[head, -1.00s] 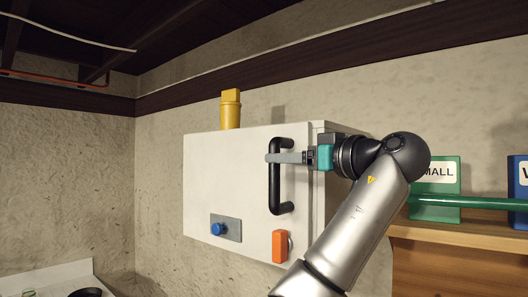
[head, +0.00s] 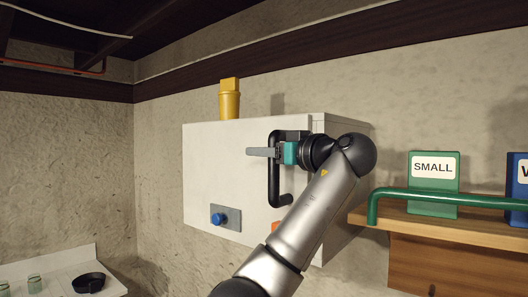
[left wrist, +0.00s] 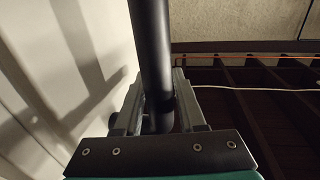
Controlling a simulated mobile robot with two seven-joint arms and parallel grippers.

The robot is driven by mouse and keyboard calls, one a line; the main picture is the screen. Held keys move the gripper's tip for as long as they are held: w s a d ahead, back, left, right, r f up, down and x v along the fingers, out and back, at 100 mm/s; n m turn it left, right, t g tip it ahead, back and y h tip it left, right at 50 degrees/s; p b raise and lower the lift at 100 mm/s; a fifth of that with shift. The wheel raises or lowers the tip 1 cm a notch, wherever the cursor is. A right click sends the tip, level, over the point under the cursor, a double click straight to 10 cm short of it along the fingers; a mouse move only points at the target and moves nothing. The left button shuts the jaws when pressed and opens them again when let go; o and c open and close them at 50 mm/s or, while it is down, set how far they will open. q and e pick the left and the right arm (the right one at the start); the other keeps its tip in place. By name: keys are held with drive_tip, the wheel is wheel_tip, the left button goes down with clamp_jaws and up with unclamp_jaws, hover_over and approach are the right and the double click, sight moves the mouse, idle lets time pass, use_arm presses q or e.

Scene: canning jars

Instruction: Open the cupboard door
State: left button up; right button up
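The cupboard (head: 225,165) is a pale box on the wall; its front door looks closed. A black vertical bar handle (head: 274,185) is on the door's right side. My left gripper (head: 262,152) reaches it from the right, with its grey fingers crossing the handle's upper part and the teal palm close beside it. In the left wrist view the handle (left wrist: 150,45) runs between the two fingers (left wrist: 158,100), which look closed against it, one on the door side and one outside. My right gripper is not in view.
A blue knob (head: 217,218) on a grey plate is low on the door. A yellow object (head: 229,100) stands on top. At right, a green rail (head: 420,195) runs along a wooden shelf (head: 440,228) with a green "SMALL" block (head: 433,190). A black pan (head: 89,282) is lower left.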

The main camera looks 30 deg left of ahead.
use_arm(q)
clamp_jaws()
idle(1.0)
